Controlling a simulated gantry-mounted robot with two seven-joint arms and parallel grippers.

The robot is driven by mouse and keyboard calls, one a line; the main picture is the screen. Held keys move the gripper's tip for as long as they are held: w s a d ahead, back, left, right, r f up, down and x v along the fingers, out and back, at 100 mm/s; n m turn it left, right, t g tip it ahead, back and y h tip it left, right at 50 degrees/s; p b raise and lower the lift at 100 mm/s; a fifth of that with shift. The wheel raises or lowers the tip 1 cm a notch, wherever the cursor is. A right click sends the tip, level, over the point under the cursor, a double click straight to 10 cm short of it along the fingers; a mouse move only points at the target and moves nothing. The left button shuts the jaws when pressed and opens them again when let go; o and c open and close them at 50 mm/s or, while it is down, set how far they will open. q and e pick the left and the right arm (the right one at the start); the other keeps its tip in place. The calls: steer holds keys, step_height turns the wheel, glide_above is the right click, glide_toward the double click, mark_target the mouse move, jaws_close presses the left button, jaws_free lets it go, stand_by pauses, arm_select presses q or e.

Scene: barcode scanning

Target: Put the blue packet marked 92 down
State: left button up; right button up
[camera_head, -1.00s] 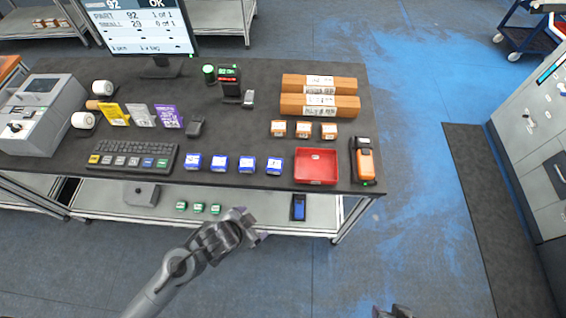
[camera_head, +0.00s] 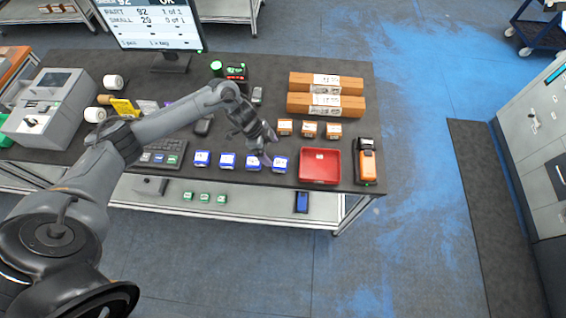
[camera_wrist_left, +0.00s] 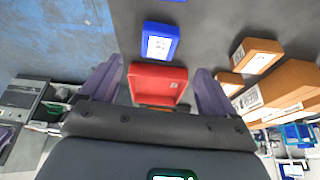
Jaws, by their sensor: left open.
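Several blue packets with white labels stand in a row near the table's front edge; the rightmost blue packet (camera_head: 280,164) is next to my left gripper (camera_head: 269,147). The numbers on their labels are too small to read, so I cannot tell which is 92. My left gripper is open and empty, with its fingers close to the right end of the row. In the left wrist view one blue packet (camera_wrist_left: 160,43) lies beyond the fingers, apart from them. A red tray (camera_head: 320,166) stands right of the row; it shows between the fingers in the wrist view (camera_wrist_left: 158,72). My right gripper is out of view.
Orange-and-white boxes (camera_head: 309,129) stand behind the tray, with long brown cartons (camera_head: 326,83) further back. An orange handheld device (camera_head: 367,163) is at the right edge. A monitor (camera_head: 155,24) reads "PART 92 1 of 1". My left arm hides part of the keyboard (camera_head: 165,153).

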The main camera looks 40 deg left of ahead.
mark_target(280, 163)
arm_select(q)
steer(key=shift+x, duration=4.2)
steer(key=shift+s+d, duration=0.1)
steer(key=c, duration=1.3)
steer(key=shift+c, duration=0.2)
steer(key=shift+r, duration=0.15)
